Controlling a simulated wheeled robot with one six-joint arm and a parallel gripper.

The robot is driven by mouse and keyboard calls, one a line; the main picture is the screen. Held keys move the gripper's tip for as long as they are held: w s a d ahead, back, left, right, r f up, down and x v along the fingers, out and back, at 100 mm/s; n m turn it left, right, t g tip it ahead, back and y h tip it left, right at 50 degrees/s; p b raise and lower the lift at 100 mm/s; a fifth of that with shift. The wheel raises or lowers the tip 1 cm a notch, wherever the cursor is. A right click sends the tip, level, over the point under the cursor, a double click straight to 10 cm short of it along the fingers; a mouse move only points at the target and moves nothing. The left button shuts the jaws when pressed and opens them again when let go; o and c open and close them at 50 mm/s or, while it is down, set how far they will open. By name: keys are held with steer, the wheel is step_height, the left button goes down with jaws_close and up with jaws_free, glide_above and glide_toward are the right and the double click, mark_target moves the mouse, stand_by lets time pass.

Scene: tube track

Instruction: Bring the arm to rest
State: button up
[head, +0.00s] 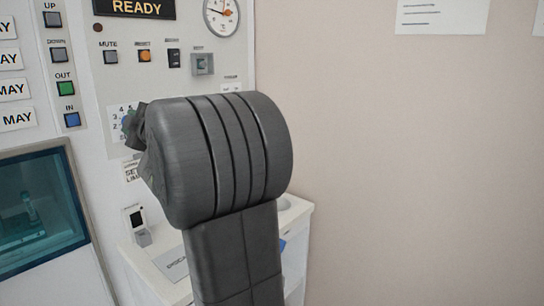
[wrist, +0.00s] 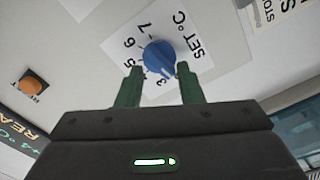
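My gripper (wrist: 159,70) shows in the wrist view with its two green fingers apart and nothing held between them. A blue knob (wrist: 158,56) on a white dial plate marked "SET °C" is just beyond the fingertips, roughly centred between them. A small gap to the knob seems to show, but I cannot tell the exact distance. The dial plate (head: 117,111) shows partly behind the arm's left side.
The panel holds a READY display (head: 135,8), a gauge (head: 221,16), an orange button (head: 145,55) and a column of UP, DOWN, OUT and IN buttons. A dark window (head: 38,215) is at lower left. A white stand (head: 157,262) is behind my arm.

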steer(key=shift+w+d+r+m+p, duration=0.1)
steer(key=shift+m+p, duration=0.75)
steer(key=shift+m, duration=1.25)
steer(key=shift+w+d+r+m+p, duration=0.1)
steer(key=shift+m+p, duration=0.7)
steer(key=shift+m, duration=1.3)
